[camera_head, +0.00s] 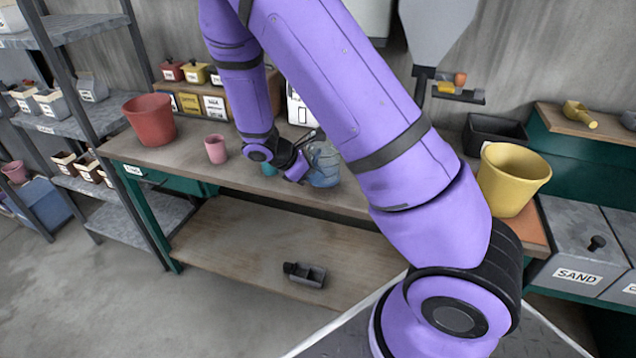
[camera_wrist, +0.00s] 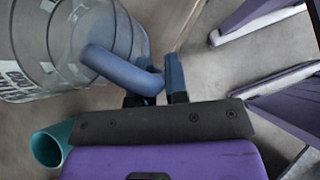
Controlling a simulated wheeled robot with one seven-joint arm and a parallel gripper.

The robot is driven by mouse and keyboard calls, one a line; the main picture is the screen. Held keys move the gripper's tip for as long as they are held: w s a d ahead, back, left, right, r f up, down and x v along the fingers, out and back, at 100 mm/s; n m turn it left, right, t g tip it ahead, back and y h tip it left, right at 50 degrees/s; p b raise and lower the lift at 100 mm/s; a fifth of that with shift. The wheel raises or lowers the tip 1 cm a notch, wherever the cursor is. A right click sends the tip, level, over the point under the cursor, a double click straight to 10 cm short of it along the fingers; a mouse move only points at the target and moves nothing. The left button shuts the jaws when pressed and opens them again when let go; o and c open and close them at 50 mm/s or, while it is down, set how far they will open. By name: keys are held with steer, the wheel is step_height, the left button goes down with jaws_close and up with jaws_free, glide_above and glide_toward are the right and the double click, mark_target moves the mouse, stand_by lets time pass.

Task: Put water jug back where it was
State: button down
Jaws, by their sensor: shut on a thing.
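The water jug (camera_head: 323,168) is a clear bluish vessel at the workbench, partly behind my purple arm in the head view. In the wrist view the jug (camera_wrist: 60,45) fills the upper left, with its blue handle (camera_wrist: 112,68) reaching to my fingers. My gripper (camera_wrist: 160,88) is shut on the handle. In the head view my gripper (camera_head: 302,158) is at the jug's left side. I cannot tell whether the jug's base touches the bench.
A teal cup (camera_wrist: 50,145) is close beside the jug. A pink cup (camera_head: 216,149) and a red bucket (camera_head: 151,119) stand on the workbench (camera_head: 180,152) to the left. A yellow bucket (camera_head: 511,180) stands at right. Bare bench top lies between the pink cup and red bucket.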

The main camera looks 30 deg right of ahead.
steer(key=shift+w+d, duration=0.1)
steer(key=shift+d, duration=0.2)
steer(key=shift+d+f, duration=0.2)
steer(key=shift+f, duration=0.7)
steer(key=shift+d+f, duration=0.15)
steer(key=shift+f, duration=0.75)
steer(key=shift+f, duration=0.1)
steer(key=c, duration=1.1)
jaws_free()
